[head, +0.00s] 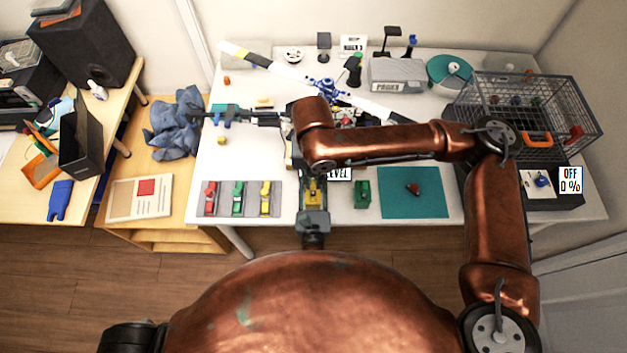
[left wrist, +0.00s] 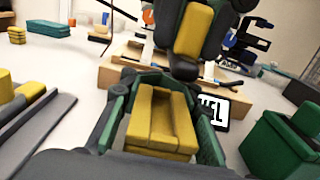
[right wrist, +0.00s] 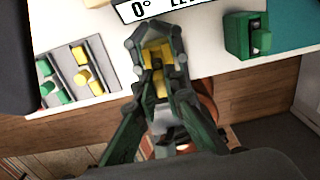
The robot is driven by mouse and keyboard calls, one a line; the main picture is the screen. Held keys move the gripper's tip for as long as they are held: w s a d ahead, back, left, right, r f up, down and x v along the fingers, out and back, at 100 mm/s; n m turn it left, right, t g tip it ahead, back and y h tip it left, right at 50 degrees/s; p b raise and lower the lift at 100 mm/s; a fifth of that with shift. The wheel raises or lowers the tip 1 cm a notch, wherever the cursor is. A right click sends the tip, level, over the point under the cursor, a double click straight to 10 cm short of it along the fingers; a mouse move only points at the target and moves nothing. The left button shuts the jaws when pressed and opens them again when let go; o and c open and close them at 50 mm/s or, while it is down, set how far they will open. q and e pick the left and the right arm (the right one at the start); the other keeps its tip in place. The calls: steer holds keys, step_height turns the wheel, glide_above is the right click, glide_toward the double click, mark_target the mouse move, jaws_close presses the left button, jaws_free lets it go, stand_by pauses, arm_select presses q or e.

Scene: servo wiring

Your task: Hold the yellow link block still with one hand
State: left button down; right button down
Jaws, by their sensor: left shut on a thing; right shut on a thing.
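The yellow link block (left wrist: 160,125) has an open channel along its top. It sits between the green fingers of my left gripper (left wrist: 158,88), which is shut on it. The block also shows in the head view (head: 315,187), at the table's front edge below my right wrist. My right gripper (right wrist: 157,45) comes down from above and is shut on a yellow piece (right wrist: 160,82). In the left wrist view a yellow piece (left wrist: 196,30) shows between dark green sides above the block. I cannot tell whether this piece touches the block. Fingers hide much of the contact.
The level display (right wrist: 170,8) stands just behind the block. A green block (head: 362,194) and a teal mat (head: 425,203) with a red part lie to the right. A grey tray (head: 224,208) with red, green and yellow parts lies to the left. A wire cage (head: 530,105) stands at the right.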

mark_target(313, 205)
steer(key=shift+r, duration=1.5)
arm_select(q)
steer(key=c, duration=1.4)
jaws_free()
steer(key=s, duration=0.7)
steer(key=shift+s, duration=0.25)
